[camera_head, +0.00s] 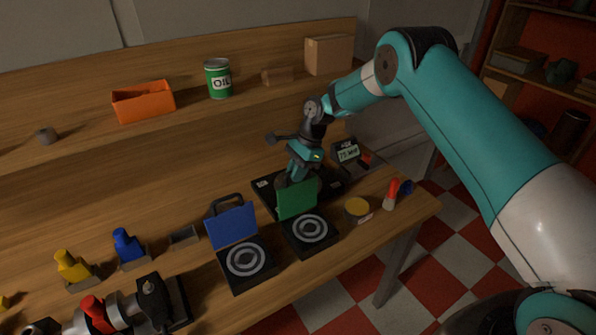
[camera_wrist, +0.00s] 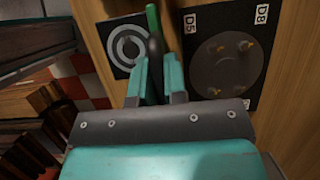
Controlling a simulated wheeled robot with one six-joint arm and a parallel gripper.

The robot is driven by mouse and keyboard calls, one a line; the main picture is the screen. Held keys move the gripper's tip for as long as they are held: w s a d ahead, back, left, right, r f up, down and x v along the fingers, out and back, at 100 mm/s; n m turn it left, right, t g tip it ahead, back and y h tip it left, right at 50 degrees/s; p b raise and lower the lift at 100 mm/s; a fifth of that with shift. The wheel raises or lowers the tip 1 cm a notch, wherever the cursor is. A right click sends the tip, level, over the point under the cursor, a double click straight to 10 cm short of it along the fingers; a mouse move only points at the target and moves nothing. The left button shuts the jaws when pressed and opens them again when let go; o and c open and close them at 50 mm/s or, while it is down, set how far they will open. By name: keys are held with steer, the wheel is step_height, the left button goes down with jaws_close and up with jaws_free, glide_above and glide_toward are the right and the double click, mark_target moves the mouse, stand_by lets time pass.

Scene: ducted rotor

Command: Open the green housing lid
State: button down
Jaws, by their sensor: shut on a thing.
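The green lid (camera_head: 297,200) stands raised, roughly upright, at the back edge of its dark housing (camera_head: 310,230). The housing's pale ring pattern is exposed. In the wrist view the green lid (camera_wrist: 153,18) shows edge-on as a thin strip, beside the housing with its rings (camera_wrist: 128,45). My gripper (camera_head: 298,177) is behind the lid. In the wrist view my gripper (camera_wrist: 160,75) has its teal fingers on either side of the lid's dark handle (camera_wrist: 155,50), shut on it. The handle is largely hidden in the head view.
A blue lid (camera_head: 232,226) stands open on a similar housing (camera_head: 247,262) to the left. Behind my gripper lies a black plate (camera_wrist: 222,60) with labels and brass-coloured pegs. A yellow-topped round part (camera_head: 357,207) and a red-and-white item (camera_head: 391,193) stand to the right.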

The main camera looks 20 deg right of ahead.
steer(key=shift+a, duration=0.1)
steer(key=c, duration=1.2)
jaws_free()
steer(key=shift+a, duration=0.15)
steer(key=shift+d+r, duration=0.2)
steer(key=shift+d, duration=0.05)
steer(key=v, duration=1.7)
steer(key=shift+a+p, duration=0.1)
steer(key=shift+p, duration=0.2)
steer(key=shift+a+r, duration=0.1)
